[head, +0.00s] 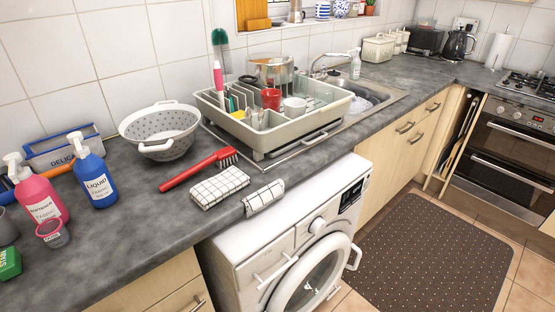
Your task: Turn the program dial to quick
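A white washing machine (240,252) stands under the worktop at the lower middle of the head view. Its round white program dial (317,226) sits on the front panel, above the round door (312,278). The dial's marks are too small to read, so I cannot tell which program it points at. A dark display panel (350,196) is to the right of the dial. The door looks shut. Neither of my grippers is in view.
A checked cloth (264,198) hangs over the worktop edge above the machine. A folded cloth (219,187), red brush (200,168), colander (161,131) and dish rack (275,130) stand behind. Bottles (97,179) crowd the left. The floor mat (435,255) in front is clear.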

